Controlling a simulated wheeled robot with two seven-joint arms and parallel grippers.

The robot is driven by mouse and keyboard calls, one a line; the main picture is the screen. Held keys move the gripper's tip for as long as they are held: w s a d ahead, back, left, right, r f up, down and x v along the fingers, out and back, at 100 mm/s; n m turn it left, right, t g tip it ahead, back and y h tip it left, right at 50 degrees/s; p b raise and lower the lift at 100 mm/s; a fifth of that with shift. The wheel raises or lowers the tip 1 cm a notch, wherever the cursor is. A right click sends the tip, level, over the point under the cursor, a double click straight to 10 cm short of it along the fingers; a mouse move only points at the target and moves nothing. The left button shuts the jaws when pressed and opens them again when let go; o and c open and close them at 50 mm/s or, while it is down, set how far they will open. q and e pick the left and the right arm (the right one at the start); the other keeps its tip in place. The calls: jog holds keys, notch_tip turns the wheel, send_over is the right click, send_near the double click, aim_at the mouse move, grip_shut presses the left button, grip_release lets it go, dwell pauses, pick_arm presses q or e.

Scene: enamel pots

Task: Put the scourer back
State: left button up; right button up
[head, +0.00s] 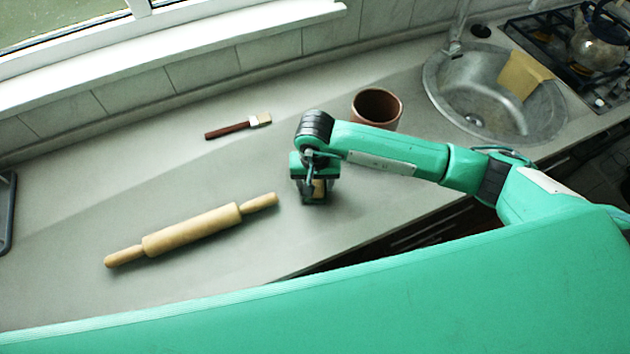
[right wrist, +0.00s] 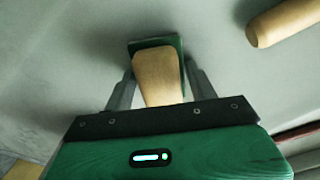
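The scourer (right wrist: 158,75), a tan block with a green pad at its far side, is between the fingers of my right gripper (right wrist: 160,78) in the right wrist view. The fingers lie close along both its sides, and the gripper appears shut on it. In the head view my right gripper (head: 317,190) points down over the middle of the counter, and a small tan part of the scourer (head: 319,188) shows between its fingers. Whether the scourer touches the counter is hard to tell. My left gripper is not in view.
A rolling pin (head: 190,232) lies on the counter (head: 70,220) to the left. A brush (head: 238,126) lies behind. A brown pot (head: 377,106) stands behind my right arm. The sink (head: 455,85) holds a tan board-like piece (head: 525,73). A stove (head: 560,40) is at far right.

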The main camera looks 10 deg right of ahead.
jog(key=shift+o, duration=1.3)
jog(key=shift+r, duration=0.3)
notch_tip(320, 180, up, 10)
jog(key=b, duration=0.3)
jog(key=shift+r+b, duration=0.15)
jog(key=shift+b, duration=0.15)
jog(key=shift+r, duration=0.75)
jog(key=shift+f, duration=0.1)
